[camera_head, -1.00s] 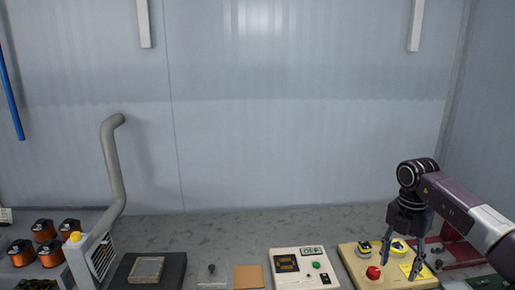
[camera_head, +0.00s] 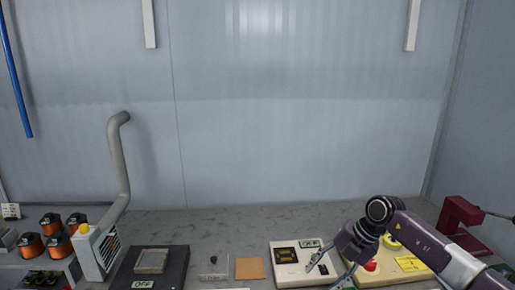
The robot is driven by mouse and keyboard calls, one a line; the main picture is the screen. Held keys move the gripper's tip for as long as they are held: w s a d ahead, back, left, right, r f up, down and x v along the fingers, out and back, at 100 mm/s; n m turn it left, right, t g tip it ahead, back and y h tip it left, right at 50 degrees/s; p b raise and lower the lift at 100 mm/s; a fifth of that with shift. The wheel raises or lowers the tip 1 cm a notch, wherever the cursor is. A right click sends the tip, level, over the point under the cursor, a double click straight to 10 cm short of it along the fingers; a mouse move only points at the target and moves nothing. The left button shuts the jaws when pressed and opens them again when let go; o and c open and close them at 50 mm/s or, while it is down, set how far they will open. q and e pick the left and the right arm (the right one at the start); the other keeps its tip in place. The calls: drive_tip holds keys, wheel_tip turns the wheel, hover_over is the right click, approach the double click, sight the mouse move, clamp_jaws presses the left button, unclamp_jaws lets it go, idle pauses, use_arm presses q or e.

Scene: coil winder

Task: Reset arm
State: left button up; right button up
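My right arm comes in from the right edge. Its gripper (camera_head: 324,276) hangs low over the front right of the bench, with its fingers spread apart and nothing seen between them. The fingers are in front of the right side of a white control box (camera_head: 288,270) with a dark display and an OFF label. The wrist and arm hide part of a yellow control box (camera_head: 412,263) with a red button (camera_head: 370,265). Whether the fingertips touch anything is hard to tell. My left gripper is not in view.
Orange wire coils (camera_head: 30,246) sit at the far left beside a grey fume pipe (camera_head: 119,165). A black plate (camera_head: 174,264) and a tan pad (camera_head: 250,268) lie along the front. A dark red stand (camera_head: 460,218) is at the right. The back of the bench is clear.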

drive_tip(key=s+a+r+t+y, duration=0.25)
drive_tip(key=a+y, duration=0.45)
drive_tip(key=a, duration=1.2)
drive_tip(key=a+r+m+t+y, duration=0.4)
drive_tip(key=r+t, duration=0.2)
drive_tip(key=r, duration=0.5)
drive_tip(key=s+d+f+m+t+h, duration=0.1)
drive_tip(key=d+f+m+t+h, duration=0.25)
drive_tip(key=d+m+h, duration=0.45)
drive_tip(key=d+f+m+t+h, duration=0.3)
drive_tip(key=d+m+t+h, duration=0.15)
drive_tip(key=d+m, duration=0.5)
drive_tip(key=s+d+f+m+g+h, duration=0.45)
drive_tip(key=s+f, duration=0.25)
drive_tip(key=f, duration=0.2)
drive_tip(key=s+d+f+g, duration=0.1)
drive_tip(key=s+f+g, duration=0.25)
drive_tip(key=s, duration=0.55)
drive_tip(key=s+d+f+m+g+y, duration=0.1)
drive_tip(key=s+f+g, duration=0.3)
drive_tip(key=s, duration=0.5)
drive_tip(key=s+d+f+g, duration=0.1)
drive_tip(key=s+f+g, duration=0.2)
drive_tip(key=s+f, duration=0.7)
drive_tip(key=f, duration=2.2)
drive_tip(key=s+d+f+g, duration=0.2)
drive_tip(key=s+d+f, duration=0.1)
drive_tip(key=s+f, duration=1.2)
drive_tip(key=shift+s+f, duration=0.25)
drive_tip(key=shift+s, duration=0.85)
